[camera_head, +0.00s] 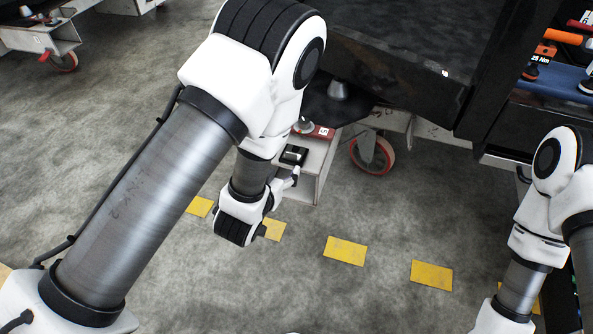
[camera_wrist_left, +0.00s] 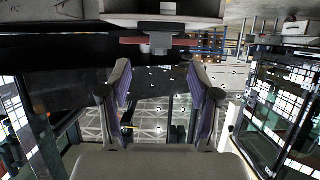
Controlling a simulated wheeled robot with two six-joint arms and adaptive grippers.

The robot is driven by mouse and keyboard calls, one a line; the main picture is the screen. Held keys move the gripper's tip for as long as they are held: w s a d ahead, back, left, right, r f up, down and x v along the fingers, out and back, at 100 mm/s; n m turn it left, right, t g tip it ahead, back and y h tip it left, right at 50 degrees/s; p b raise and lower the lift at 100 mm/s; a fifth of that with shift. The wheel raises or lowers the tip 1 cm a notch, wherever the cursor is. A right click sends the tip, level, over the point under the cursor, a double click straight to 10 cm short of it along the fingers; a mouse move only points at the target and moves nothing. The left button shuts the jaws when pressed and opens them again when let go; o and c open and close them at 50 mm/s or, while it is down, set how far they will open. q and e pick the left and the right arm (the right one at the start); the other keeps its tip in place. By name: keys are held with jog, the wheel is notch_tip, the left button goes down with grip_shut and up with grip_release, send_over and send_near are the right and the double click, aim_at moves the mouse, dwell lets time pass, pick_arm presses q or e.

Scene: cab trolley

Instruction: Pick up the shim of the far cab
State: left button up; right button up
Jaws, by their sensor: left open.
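A red shim (camera_head: 324,132) with a white label marked 5 lies on the white trolley bracket under the near black cab (camera_head: 400,50), below a grey cone-shaped mount (camera_head: 338,90). My left arm covers part of it. In the left wrist view a flat reddish plate (camera_wrist_left: 185,42), apparently this shim, is ahead with a grey block at its middle. My left gripper (camera_wrist_left: 160,75) is open and empty, its fingers short of the plate. In the head view its fingers are mostly hidden by my wrist. Another trolley at the upper left has a small red piece (camera_head: 47,53). My right gripper is out of frame.
The near trolley's white frame (camera_head: 318,180) and red-rimmed caster (camera_head: 371,153) stand close beside my left wrist. A blue tool surface (camera_head: 555,82) with orange-handled tools is at the upper right. Grey floor with yellow marks (camera_head: 345,251) is clear in front.

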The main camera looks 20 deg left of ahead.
aim_at(291, 154)
pick_arm(q)
jog(key=b+x, duration=0.2)
jog(key=x, duration=0.5)
jog(key=shift+w+b, duration=0.35)
jog(key=shift+r, duration=0.1)
grip_shut()
